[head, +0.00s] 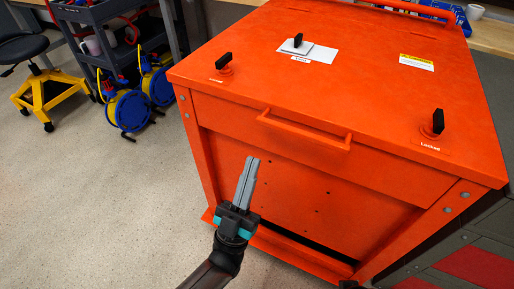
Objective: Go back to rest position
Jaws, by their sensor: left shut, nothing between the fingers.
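My left gripper (250,164) is in front of the orange cabinet, with its two grey fingers together, pointing up and empty. It appears apart from the cabinet's front panel. Its dark arm comes up from the bottom edge. My right gripper is not clearly in view; only a small dark shape shows at the bottom edge. The orange cabinet (350,75) has a closed top with an orange front handle (303,131) and black latches at its left (223,61) and right (438,121). The right latch's label reads "Locked".
A third black knob (298,40) sits on a white plate on the lid. A dark cart (95,14), blue and yellow cable reels (128,109) and a stool with a yellow base (50,91) stand at the left. Grey floor (90,200) is clear at the lower left.

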